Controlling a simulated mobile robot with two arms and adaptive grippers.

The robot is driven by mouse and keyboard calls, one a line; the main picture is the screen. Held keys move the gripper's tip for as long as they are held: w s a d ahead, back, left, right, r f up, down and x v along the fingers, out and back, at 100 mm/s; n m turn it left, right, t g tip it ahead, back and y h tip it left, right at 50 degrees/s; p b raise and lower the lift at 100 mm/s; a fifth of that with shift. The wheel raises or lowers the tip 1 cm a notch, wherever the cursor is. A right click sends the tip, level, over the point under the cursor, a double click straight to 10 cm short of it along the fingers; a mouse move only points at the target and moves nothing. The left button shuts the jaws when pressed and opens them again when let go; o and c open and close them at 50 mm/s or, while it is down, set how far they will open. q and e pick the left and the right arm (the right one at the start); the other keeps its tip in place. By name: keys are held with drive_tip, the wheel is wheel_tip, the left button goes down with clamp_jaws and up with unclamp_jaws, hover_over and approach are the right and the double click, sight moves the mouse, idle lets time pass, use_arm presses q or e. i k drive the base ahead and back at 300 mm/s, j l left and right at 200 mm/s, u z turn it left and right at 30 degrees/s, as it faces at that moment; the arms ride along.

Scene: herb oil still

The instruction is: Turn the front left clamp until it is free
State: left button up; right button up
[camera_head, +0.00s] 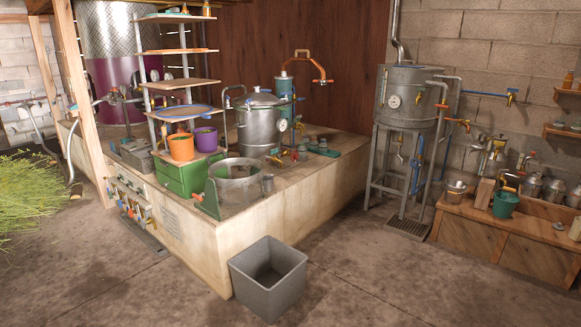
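A silvery lidded still pot (259,129) stands on the pale stone counter (234,240), with a round gauge on its right side. Its domed lid (262,97) sits on the rim. Small fittings show along the lid's edge, but they are too small to tell which is the front left clamp or how far it is turned. Neither of my grippers is in view, and nothing of my arms shows near the pot.
An open steel basin (236,184) stands in front of the pot. A green crate (181,176) with an orange pot (181,147) and a purple pot (206,139) is left of it. A grey bin (268,279) stands on the floor. Floor at the front right is clear.

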sight(248, 100)
drive_tip(key=i+l+z, duration=0.2)
drive_tip(key=i+z, duration=0.25)
drive_tip(key=i, duration=0.3)
drive_tip(key=i+z, duration=0.4)
drive_tip(key=i, duration=0.35)
drive_tip(key=i+j+z, duration=0.45)
drive_tip(key=i, duration=0.3)
drive_tip(key=i+u, duration=0.35)
drive_tip(key=i, duration=0.2)
drive_tip(key=i+l+u, duration=0.35)
drive_tip(key=i, duration=0.15)
drive_tip(key=i+l+u, duration=0.3)
drive_tip(key=i, duration=0.25)
drive_tip(key=i+u, duration=0.25)
drive_tip(key=u, duration=0.25)
drive_tip(key=i+u, duration=0.2)
drive_tip(key=u, duration=0.25)
drive_tip(key=i+l+u, duration=0.2)
drive_tip(key=u, duration=0.3)
drive_tip(key=i+l+u, duration=0.2)
drive_tip(key=u, duration=0.25)
drive_tip(key=i+l+u, duration=0.1)
drive_tip(key=l+u, duration=0.2)
drive_tip(key=u, duration=0.2)
